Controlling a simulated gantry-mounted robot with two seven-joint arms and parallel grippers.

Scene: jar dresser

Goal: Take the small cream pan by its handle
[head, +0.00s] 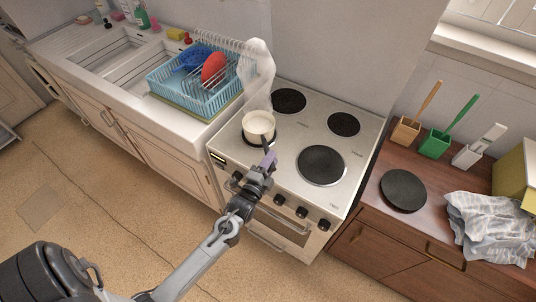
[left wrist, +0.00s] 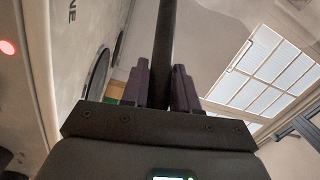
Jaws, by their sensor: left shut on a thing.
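The small cream pan (head: 257,121) is over the front-left part of the stove, upright, with its dark handle (head: 264,142) pointing towards the stove's front. I cannot tell whether it touches the burner. My left gripper (head: 268,160) reaches in over the stove's front edge and is shut on the handle. In the left wrist view the dark handle (left wrist: 163,40) runs between the purple fingers of my left gripper (left wrist: 163,88). The pan's bowl is not clear in that view. My right gripper is not in view.
The stove (head: 300,135) has bare dark burners at the back and front right. A clear plastic-looking object (head: 259,72) stands behind the pan. A blue dish rack (head: 190,90) is to the left. A dark round plate (head: 403,189) and a crumpled cloth (head: 490,226) lie on the right counter.

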